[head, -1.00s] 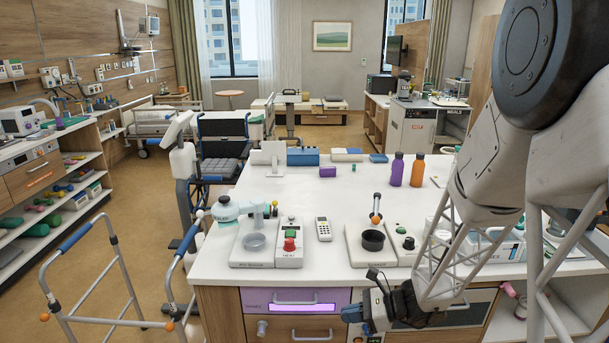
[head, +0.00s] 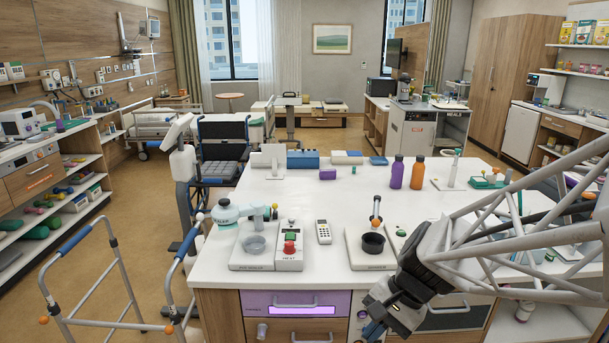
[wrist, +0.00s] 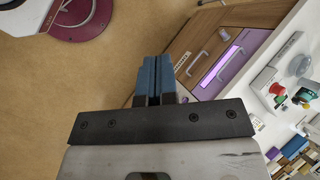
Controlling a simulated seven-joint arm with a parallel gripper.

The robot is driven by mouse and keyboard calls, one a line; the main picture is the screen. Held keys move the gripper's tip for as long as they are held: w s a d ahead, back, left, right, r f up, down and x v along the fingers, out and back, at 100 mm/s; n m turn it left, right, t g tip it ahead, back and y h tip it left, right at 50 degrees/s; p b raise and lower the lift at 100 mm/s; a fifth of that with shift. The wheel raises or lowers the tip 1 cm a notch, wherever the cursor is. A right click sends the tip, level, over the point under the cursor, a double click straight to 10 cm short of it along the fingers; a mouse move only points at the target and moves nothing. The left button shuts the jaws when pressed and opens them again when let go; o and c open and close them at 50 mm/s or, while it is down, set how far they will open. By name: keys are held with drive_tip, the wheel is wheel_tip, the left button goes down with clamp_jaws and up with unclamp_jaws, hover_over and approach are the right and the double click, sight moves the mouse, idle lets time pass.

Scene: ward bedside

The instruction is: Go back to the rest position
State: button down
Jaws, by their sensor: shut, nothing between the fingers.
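My gripper (head: 372,320) hangs in front of the white counter (head: 285,208), low beside the drawer fronts, at the lower right in the head view. In the wrist view its two blue fingers (wrist: 154,78) are closed together with nothing between them. They point out over the floor. My arm comes in from the right edge in the head view and covers the counter's right front part.
The purple-lit drawer (head: 295,303) is left of my gripper. On the counter stand the pill sealer (head: 240,230), a black-cupped device (head: 373,243), a purple bottle (head: 397,171) and an orange bottle (head: 417,172). A walker frame (head: 110,280) stands at left; open floor lies beyond.

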drive_tip(key=s+d+r+n+t+h, duration=0.3)
drive_tip(key=s+d+r+n+h, duration=0.2)
drive_tip(key=s+r+n+h, duration=0.1)
drive_tip(key=s+r+n, duration=0.1)
drive_tip(key=s+r, duration=0.1)
drive_tip(key=s, duration=0.1)
drive_tip(key=shift+d+r+t, duration=0.35)
drive_tip(key=shift+d+t, duration=0.05)
idle(6.7)
